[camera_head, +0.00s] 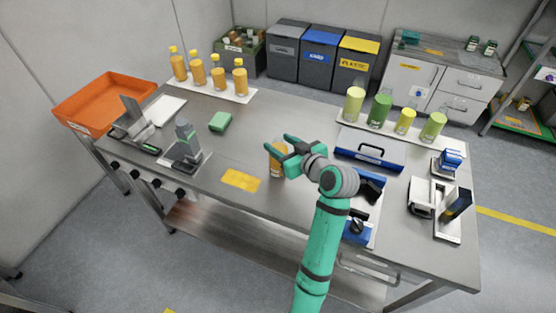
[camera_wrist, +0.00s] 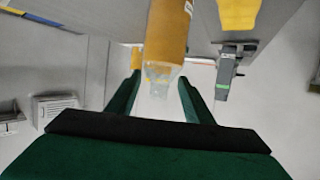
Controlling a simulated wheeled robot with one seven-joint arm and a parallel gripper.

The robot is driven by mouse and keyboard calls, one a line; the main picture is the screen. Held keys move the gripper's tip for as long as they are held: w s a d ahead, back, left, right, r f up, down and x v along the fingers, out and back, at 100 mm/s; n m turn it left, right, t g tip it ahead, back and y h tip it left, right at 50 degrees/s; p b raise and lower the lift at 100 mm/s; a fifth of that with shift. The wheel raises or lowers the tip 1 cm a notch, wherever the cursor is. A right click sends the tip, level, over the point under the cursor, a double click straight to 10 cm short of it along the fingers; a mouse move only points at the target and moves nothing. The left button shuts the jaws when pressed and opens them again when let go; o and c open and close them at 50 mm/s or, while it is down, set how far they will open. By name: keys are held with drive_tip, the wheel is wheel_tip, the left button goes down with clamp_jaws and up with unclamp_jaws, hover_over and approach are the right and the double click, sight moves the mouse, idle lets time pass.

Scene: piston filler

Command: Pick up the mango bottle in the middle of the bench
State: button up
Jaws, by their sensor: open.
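The mango bottle (camera_head: 275,165), filled orange, stands upright in the middle of the bench (camera_head: 235,205). My gripper (camera_head: 279,148) is open at the bottle's upper part, and its green fingers partly hide it in the head view. In the wrist view the orange bottle body (camera_wrist: 166,35) enters from the top edge, with its clear, narrow neck end pointing down. The two fingers of my gripper (camera_wrist: 160,80) lie on either side of that neck. I cannot tell whether either finger touches it.
A yellow mat (camera_head: 241,180) and a grey device (camera_head: 186,145) lie left of the bottle. A green block (camera_head: 220,121) lies behind. Several orange bottles with yellow caps stand on a white tray (camera_head: 241,98).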

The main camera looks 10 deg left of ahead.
drive_tip(key=x, duration=0.4)
drive_tip(key=shift+w+r, duration=0.2)
drive_tip(key=shift+w+a+f, duration=0.1)
drive_tip(key=shift+w+a, duration=0.1)
drive_tip(key=shift+a, duration=0.35)
drive_tip(key=shift+d+f, duration=0.1)
drive_tip(key=shift+d, duration=0.05)
clamp_jaws()
